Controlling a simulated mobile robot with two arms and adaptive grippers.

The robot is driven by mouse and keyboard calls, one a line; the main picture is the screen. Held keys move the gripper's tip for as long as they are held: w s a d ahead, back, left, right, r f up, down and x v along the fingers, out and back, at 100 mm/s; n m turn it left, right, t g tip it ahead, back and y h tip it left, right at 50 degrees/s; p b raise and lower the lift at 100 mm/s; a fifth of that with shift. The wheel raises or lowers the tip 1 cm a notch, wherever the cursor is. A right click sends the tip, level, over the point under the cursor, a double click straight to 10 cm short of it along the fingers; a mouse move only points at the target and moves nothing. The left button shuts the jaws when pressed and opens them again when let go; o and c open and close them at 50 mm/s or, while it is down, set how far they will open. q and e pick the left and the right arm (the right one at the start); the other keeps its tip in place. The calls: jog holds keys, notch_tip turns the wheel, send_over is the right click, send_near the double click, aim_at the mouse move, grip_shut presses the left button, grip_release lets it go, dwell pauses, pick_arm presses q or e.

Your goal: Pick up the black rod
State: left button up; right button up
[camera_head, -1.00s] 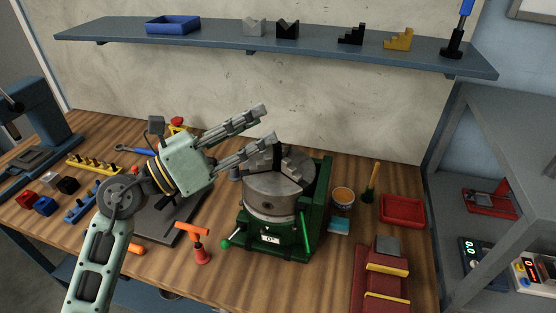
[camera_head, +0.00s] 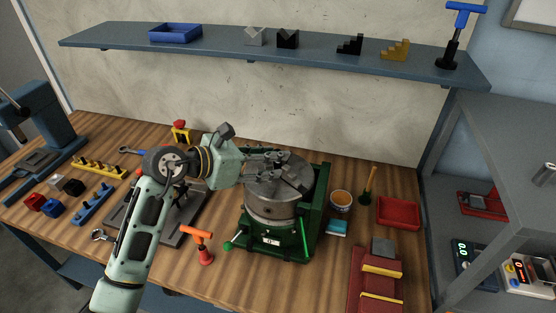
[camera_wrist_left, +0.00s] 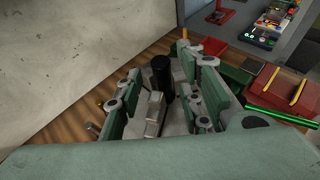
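The black rod (camera_wrist_left: 162,76) stands upright at the middle of the grey three-jaw chuck, which sits in the green rotary fixture (camera_head: 306,238). My left gripper (camera_head: 282,163) is low over the chuck (camera_head: 270,208), reaching in from the left. In the left wrist view its two fingers (camera_wrist_left: 168,82) are apart, one on each side of the rod, with gaps visible between them and it. In the head view the fingers and jaws largely hide the rod. My right gripper is in neither view.
An orange-handled tool (camera_head: 200,244) stands left of the fixture. A tin (camera_head: 341,200), a red tray (camera_head: 398,213) and a red block with yellow strips (camera_head: 375,282) are to the right. The shelf (camera_head: 330,54) runs above the back of the bench.

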pick_arm(q)
jog(key=shift+w+d+f, duration=0.15)
jog(key=shift+d+f, duration=0.05)
jog(key=shift+d, duration=0.05)
jog(key=shift+c, duration=0.7)
grip_shut()
jog(key=shift+r, duration=0.1)
